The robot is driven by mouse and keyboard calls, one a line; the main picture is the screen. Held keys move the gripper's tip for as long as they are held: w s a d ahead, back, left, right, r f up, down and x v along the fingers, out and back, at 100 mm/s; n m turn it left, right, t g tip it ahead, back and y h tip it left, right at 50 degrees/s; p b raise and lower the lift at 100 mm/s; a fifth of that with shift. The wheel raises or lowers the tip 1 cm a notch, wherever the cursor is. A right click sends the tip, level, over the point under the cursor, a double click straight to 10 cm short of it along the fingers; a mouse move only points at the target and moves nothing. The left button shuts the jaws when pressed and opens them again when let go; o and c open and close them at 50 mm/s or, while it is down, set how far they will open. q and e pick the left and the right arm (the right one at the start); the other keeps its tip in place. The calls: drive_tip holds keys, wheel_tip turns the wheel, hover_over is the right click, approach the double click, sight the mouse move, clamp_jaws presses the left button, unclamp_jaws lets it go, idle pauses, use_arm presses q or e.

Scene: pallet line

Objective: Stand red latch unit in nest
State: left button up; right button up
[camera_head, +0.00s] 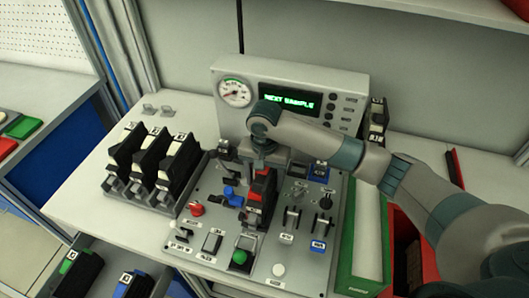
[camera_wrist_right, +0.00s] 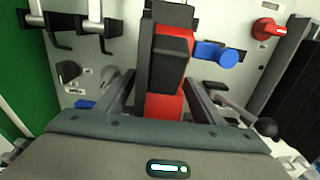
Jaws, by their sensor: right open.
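The red latch unit (camera_head: 262,188), black with red sides, stands upright on the grey test panel (camera_head: 215,265), in front of the display box. In the right wrist view the unit (camera_wrist_right: 170,65) lies between the two fingers of my right gripper (camera_wrist_right: 163,88). My right gripper (camera_head: 262,162) is over the unit from behind, with its fingers apart on either side; contact cannot be made out. The unit's foot and any nest under it are hidden. My left gripper is not in view.
The display box (camera_head: 290,95) with a gauge stands behind. Several black units (camera_head: 155,155) stand in a rack on the left. A blue knob (camera_wrist_right: 218,54), a red knob (camera_wrist_right: 268,28) and a green button (camera_head: 239,257) rise from the panel. Green and red bins (camera_head: 345,265) flank its right side.

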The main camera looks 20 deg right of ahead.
wheel_tip(320, 180, up, 16)
drive_tip(key=b, duration=0.1)
drive_tip(key=shift+b, duration=0.4)
drive_tip(key=shift+s, duration=0.1)
idle(1.7)
